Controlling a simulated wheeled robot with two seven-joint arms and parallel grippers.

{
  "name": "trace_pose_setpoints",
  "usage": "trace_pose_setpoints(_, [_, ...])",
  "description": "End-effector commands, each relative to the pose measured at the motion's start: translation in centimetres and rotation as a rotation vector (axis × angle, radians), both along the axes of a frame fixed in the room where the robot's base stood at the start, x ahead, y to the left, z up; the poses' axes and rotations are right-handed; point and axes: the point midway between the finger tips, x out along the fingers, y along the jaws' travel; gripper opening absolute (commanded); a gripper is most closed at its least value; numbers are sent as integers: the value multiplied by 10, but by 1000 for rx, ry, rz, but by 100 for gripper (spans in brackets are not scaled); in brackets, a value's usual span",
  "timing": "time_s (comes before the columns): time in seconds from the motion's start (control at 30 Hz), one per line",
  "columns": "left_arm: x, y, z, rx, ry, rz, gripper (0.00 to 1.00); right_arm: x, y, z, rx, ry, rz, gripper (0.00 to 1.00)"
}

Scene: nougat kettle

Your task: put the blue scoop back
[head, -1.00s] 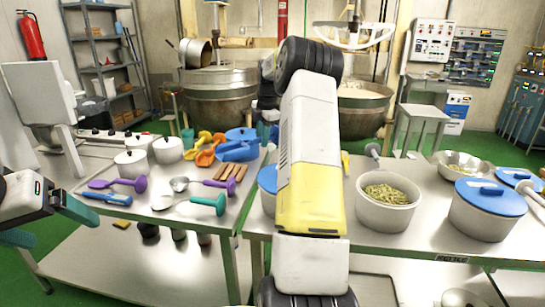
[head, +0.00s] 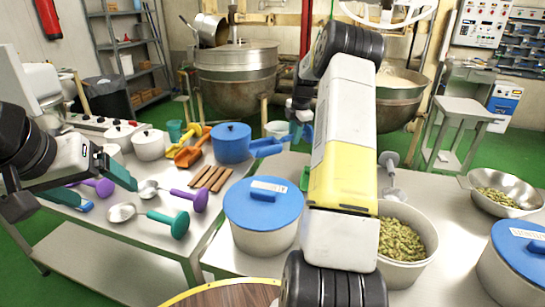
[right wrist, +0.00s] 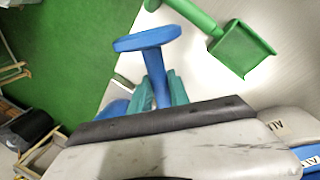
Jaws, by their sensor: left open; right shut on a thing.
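The blue scoop (head: 266,147) shows in the head view just right of a blue lidded pot. In the right wrist view its blue handle (right wrist: 153,65), with a flat disc end, stands between teal fingers. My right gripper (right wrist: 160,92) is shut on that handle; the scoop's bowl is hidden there. In the head view my arm covers part of this gripper. My left gripper (head: 100,188) is open and empty at the left, over the left table near the purple-handled tools.
A green scoop (right wrist: 240,48) lies on the table. A large blue-lidded pot (head: 263,215) and a pot of green nuts (head: 402,240) stand near my right arm. Orange scoops (head: 190,152), brown bars (head: 211,178) and a teal-handled ladle (head: 168,220) lie on the left table.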

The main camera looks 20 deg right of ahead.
Motion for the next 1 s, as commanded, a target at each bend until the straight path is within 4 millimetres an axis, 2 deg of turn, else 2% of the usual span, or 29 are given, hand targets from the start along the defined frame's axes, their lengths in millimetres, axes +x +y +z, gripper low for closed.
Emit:
trace_pose_setpoints(0.13, [0, 0, 0, 0, 0, 0, 85, -1, 0, -28, 1, 4, 0, 0])
trace_pose_setpoints(0.37, [0, 0, 0, 0, 0, 0, 85, 0, 0, -47, 0, 2, 0, 0])
trace_pose_setpoints(0.63, [0, 0, 0, 0, 0, 0, 85, -1, 0, -88, 1, 3, -1, 0])
trace_pose_setpoints(1.0, [0, 0, 0, 0, 0, 0, 85, 0, 0, -93, 0, 1, 0, 0])
